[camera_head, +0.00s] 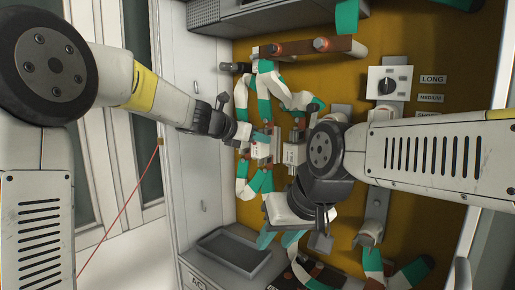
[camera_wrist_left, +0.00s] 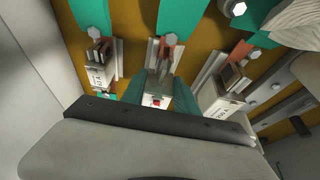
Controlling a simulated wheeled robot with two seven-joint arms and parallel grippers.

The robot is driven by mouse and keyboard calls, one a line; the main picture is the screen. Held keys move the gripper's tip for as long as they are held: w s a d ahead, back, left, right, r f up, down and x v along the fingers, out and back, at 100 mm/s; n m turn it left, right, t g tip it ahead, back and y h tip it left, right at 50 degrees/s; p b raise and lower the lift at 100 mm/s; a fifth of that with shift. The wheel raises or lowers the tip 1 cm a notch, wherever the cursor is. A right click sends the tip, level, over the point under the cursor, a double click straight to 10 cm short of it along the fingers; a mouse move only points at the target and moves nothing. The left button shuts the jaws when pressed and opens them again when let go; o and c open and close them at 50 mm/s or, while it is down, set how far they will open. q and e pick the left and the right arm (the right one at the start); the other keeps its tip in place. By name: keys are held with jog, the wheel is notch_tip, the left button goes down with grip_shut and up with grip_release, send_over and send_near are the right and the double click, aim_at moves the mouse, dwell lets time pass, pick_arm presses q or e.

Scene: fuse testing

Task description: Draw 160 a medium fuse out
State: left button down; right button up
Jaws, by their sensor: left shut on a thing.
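In the left wrist view, three pale fuses sit in a row on the mustard panel. My left gripper (camera_wrist_left: 158,98) has its teal fingers on either side of the middle fuse (camera_wrist_left: 155,101), which has a red mark, and is shut on it. Its rating is not readable. The left fuse (camera_wrist_left: 97,76) and the right fuse (camera_wrist_left: 222,104) are clear of the fingers; their labels are too small to read surely. In the head view, my left gripper (camera_head: 266,136) is at the fuse row. My right gripper (camera_head: 278,234) hangs lower; its finger opening is unclear.
Teal and white cables (camera_head: 243,100) run around the fuse holders. A dial box (camera_head: 389,86) is at the upper right beside the length labels (camera_head: 432,79). A grey tray (camera_head: 233,250) lies at the lower left. My right forearm covers much of the panel's right side.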

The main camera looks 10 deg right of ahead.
pick_arm(q)
jog(key=shift+s+a+r, duration=0.1)
jog(key=shift+s+a, duration=1.05)
jog(key=shift+a, duration=0.25)
